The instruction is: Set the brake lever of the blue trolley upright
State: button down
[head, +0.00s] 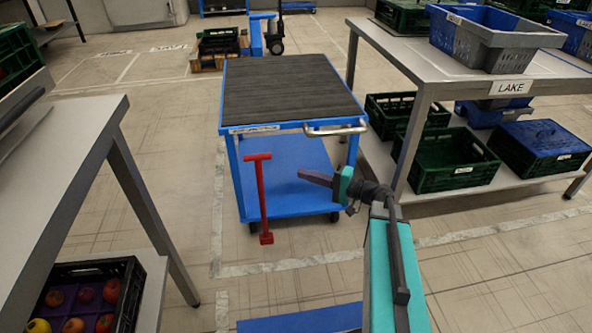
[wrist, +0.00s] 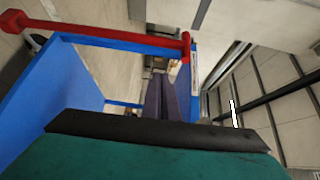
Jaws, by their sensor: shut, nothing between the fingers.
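The blue trolley (head: 285,172) stands mid-floor with a dark ribbed top and a metal push handle. Its red lever (head: 261,197) is at the front, with a crossbar at its top end and a small block at its low end. It looks near vertical in the head view; any tilt toward me I cannot tell. My gripper (head: 301,174) is shut and empty, to the right of the lever and apart from it, in front of the trolley. In the wrist view, the fingers (wrist: 165,98) are together and the lever (wrist: 110,36) crosses the upper left, beside blue trolley parts (wrist: 60,100).
A grey table labelled LAKE (head: 480,65) with blue and green crates stands at right, close to my arm. Another grey table (head: 75,140) stands at left, over a crate of fruit (head: 125,290). Floor between the left table and the trolley is clear.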

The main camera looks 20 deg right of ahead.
jog(key=shift+s+d, duration=0.5)
jog(key=shift+d, duration=0.05)
dwell(0.5)
